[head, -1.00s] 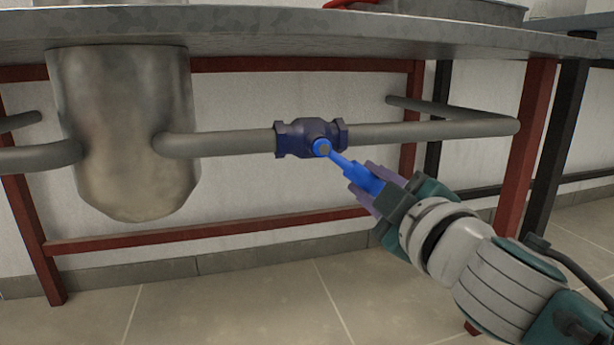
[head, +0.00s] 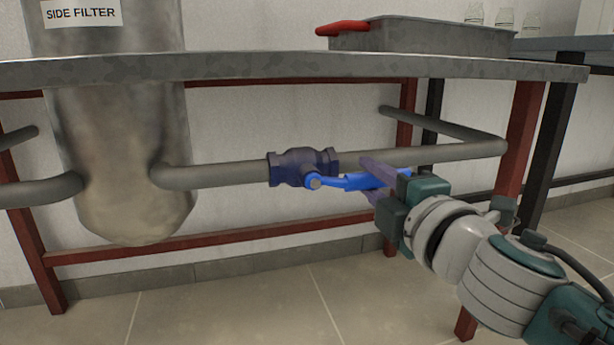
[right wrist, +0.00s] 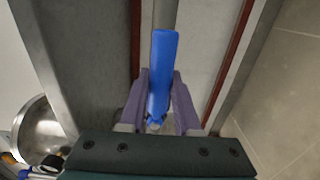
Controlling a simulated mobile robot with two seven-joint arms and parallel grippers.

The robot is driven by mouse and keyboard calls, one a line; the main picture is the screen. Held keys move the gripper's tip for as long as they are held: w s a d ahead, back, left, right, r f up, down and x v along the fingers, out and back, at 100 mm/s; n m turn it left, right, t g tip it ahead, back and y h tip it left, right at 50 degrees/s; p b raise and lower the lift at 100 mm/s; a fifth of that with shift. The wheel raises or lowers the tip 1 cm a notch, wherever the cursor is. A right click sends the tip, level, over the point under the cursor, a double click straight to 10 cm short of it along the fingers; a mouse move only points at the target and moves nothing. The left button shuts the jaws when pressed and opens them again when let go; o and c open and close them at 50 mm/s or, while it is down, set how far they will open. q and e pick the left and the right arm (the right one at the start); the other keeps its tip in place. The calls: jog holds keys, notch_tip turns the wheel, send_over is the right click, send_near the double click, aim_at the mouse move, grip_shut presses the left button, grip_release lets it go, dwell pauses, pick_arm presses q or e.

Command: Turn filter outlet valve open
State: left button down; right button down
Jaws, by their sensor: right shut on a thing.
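The filter outlet valve (head: 290,165) is a dark blue body on the grey pipe right of the steel filter vessel (head: 120,165). Its bright blue handle (head: 345,182) points right in the head view, nearly in line with the pipe and slightly in front of it. My right gripper (head: 378,178) has its purple fingers around the handle's outer end. In the right wrist view the handle (right wrist: 163,70) stands between the two fingers (right wrist: 160,105), which are shut on it. My left gripper is not in view.
The grey tabletop (head: 250,68) runs above the pipe. A red table leg (head: 515,140) stands to the right of my right gripper. A grey tray (head: 425,38) with a red handle (head: 343,28) sits on the table. The floor below the pipe is clear.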

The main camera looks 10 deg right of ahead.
jog(key=shift+r, duration=0.3)
jog(key=c, duration=1.1)
grip_release()
jog(key=o, duration=0.5)
jog(key=shift+f, duration=0.2)
jog(key=shift+s+d+p, duration=0.15)
jog(key=shift+s+p, duration=0.55)
jog(key=shift+s, duration=4.25)
jog(key=shift+r, duration=0.15)
